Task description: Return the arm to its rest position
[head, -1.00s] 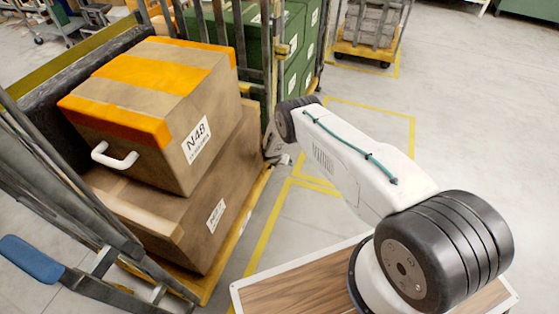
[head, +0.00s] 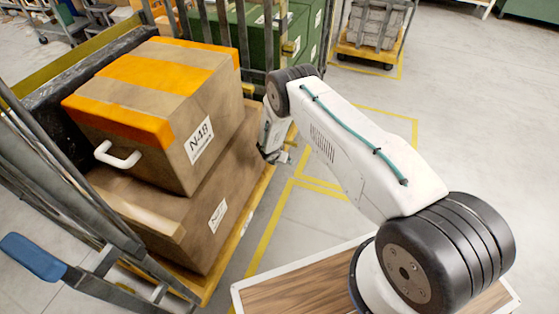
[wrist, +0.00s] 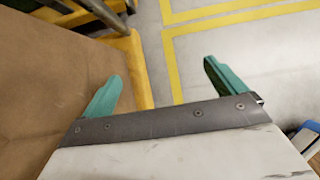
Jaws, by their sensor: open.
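My gripper (head: 276,155) hangs at the end of my white arm, just right of the stacked cardboard boxes in the head view. In the wrist view my gripper (wrist: 160,90) shows two teal fingers spread wide apart with nothing between them. Below the fingers are the pale floor and yellow floor lines. The lower box's brown side (wrist: 50,60) fills the left of the wrist view, close to the left finger. I cannot tell the exact gap between them.
The upper box (head: 150,150) labelled N48 sits on a larger box (head: 215,220) on a yellow-edged cart. Green crates (head: 225,30) stand behind in a metal-framed cart. Another loaded cart (head: 375,30) is farther back. Open floor (head: 480,110) lies to the right.

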